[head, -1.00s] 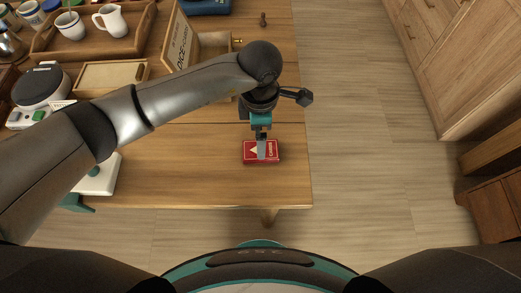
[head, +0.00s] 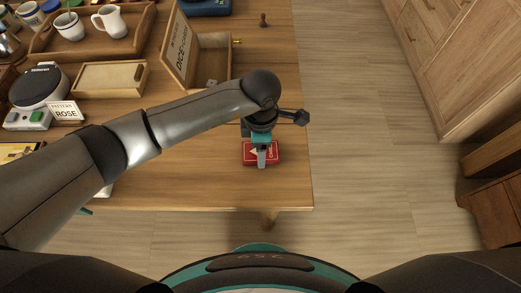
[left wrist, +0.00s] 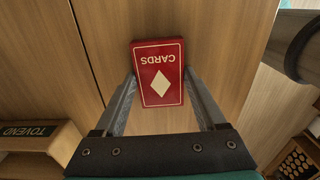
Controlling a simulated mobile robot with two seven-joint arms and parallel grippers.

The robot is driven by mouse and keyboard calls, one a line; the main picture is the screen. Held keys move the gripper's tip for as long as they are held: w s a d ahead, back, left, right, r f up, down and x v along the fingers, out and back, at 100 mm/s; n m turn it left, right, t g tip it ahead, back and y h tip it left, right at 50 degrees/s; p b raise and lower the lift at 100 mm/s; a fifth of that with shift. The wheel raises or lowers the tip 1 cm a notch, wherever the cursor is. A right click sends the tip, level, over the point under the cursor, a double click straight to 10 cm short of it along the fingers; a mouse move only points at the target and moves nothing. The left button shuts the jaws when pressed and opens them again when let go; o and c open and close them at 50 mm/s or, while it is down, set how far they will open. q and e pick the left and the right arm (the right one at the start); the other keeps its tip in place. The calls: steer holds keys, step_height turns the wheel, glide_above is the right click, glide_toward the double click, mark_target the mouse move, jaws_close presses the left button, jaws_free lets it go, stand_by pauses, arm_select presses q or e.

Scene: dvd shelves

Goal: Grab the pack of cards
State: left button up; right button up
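The pack of cards (head: 273,153) is a flat red box lying on the wooden table near its right front corner. In the left wrist view the pack (left wrist: 158,85) shows a white diamond and the word CARDS. My left gripper (head: 262,159) is directly over it, pointing down. In the left wrist view the left gripper's fingers (left wrist: 160,74) are spread, one at each long side of the pack. Whether they touch it I cannot tell. My right gripper is not in view.
A wooden box marked DICE (head: 181,52) stands open behind my left arm. A ROSE sign (head: 66,111), a dark round device (head: 39,85) and a tray with cups (head: 93,38) are at left. The table (head: 220,187) around the pack is clear; its right edge is close.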

arm_select(q)
steer(key=c, duration=0.9)
